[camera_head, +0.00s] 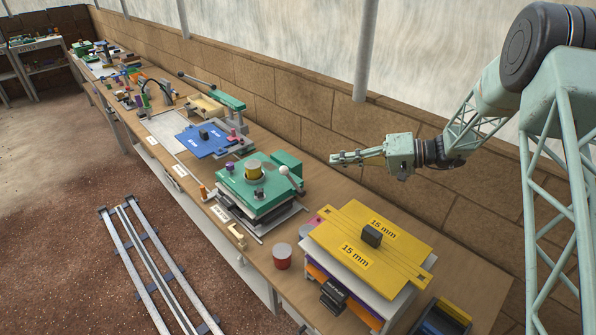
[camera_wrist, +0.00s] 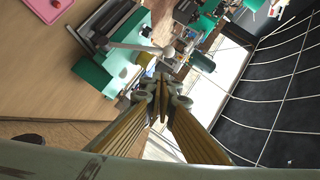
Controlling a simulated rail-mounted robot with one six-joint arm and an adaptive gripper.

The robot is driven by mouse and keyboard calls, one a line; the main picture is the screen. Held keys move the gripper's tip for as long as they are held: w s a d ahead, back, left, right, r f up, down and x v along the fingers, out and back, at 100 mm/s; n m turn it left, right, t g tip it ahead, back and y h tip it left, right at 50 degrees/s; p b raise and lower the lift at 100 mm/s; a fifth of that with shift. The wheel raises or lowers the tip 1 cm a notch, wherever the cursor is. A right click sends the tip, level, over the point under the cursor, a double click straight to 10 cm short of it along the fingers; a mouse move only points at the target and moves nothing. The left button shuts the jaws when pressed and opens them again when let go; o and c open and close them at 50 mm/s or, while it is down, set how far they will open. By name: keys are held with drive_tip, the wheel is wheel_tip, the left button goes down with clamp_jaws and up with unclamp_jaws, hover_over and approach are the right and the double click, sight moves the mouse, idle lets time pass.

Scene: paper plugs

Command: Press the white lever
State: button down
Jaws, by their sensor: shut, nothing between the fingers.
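The white lever (camera_head: 284,170) has a round white knob and stands at the right side of a green press (camera_head: 240,190) with a yellow cylinder on top. In the wrist view the lever's knob (camera_wrist: 168,52) lies just beyond my fingertips, with a pale rod running left from it. My gripper (camera_head: 334,159) is shut and empty, level in the air above the table, to the right of the lever in the head view. In the wrist view the shut fingers (camera_wrist: 163,80) point toward the knob. They look apart from it, though the exact gap is hard to judge.
A yellow plate marked 15 mm (camera_head: 345,262) lies on a stack at the front right. A blue plate (camera_head: 205,140) is farther along the bench. A brick wall (camera_head: 300,110) runs behind the bench.

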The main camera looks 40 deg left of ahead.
drive_tip(key=shift+w+a+f, duration=0.15)
drive_tip(key=shift+a+f, duration=0.45)
drive_tip(key=shift+f, duration=0.15)
drive_tip(key=shift+a, duration=0.1)
drive_tip(key=p, duration=0.2)
hover_over(293, 182)
drive_tip(key=d, duration=0.2)
drive_tip(key=shift+w+f, duration=0.15)
drive_tip(key=shift+f, duration=0.95)
drive_tip(key=shift+w+f, duration=0.1)
drive_tip(key=shift+f, duration=1)
drive_tip(key=shift+a+b, duration=0.1)
drive_tip(key=shift+b, duration=0.45)
